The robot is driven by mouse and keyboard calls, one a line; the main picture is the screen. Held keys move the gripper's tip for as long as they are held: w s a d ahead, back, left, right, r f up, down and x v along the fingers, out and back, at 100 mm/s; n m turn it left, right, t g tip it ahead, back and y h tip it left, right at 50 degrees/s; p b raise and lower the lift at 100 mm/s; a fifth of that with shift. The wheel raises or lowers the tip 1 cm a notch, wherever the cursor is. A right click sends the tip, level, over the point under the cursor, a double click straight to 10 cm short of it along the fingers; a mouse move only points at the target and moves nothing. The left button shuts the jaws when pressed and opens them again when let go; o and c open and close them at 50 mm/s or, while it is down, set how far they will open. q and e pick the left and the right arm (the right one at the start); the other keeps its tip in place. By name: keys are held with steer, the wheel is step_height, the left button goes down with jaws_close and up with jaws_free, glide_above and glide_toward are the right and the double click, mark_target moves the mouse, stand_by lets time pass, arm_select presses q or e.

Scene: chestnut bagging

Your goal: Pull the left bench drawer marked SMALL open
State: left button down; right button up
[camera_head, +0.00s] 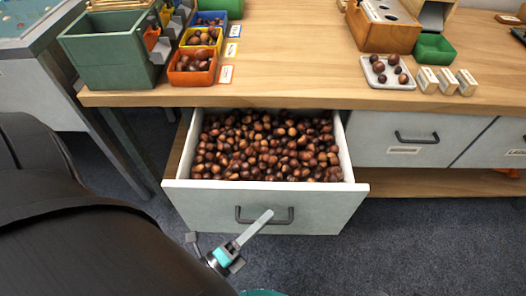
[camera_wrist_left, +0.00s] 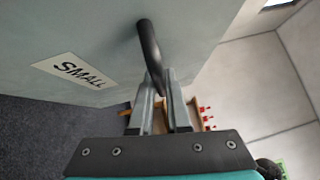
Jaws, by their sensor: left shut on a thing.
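The left bench drawer (camera_head: 190,205) is pulled well out from under the worktop and is full of brown chestnuts (camera_head: 265,148). Its grey front carries a dark bar handle (camera_head: 287,221). In the left wrist view the label SMALL (camera_wrist_left: 75,70) shows on the drawer front, beside the handle (camera_wrist_left: 149,45). My left gripper (camera_head: 266,215) is at the handle. In the left wrist view its fingers (camera_wrist_left: 158,82) are shut on the handle bar. My right gripper is in neither view.
A closed drawer (camera_head: 395,138) with its own handle is to the right. On the worktop (camera_head: 300,85) stand a green bin (camera_head: 105,50), small bins of chestnuts, a wooden box (camera_head: 385,30) and a white tray (camera_head: 388,73). Carpet (camera_head: 400,240) is clear in front.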

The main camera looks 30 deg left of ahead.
arm_select(q)
steer(key=shift+s+d, duration=0.4)
steer(key=shift+s, duration=0.3)
steer(key=shift+s+d, duration=0.4)
steer(key=shift+s, duration=0.25)
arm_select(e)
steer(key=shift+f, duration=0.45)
arm_select(q)
steer(key=c, duration=0.9)
jaws_free()
steer(key=shift+s+a+f, duration=0.1)
steer(key=shift+s, duration=0.4)
steer(key=v, duration=1.4)
steer(key=shift+s+a, duration=0.1)
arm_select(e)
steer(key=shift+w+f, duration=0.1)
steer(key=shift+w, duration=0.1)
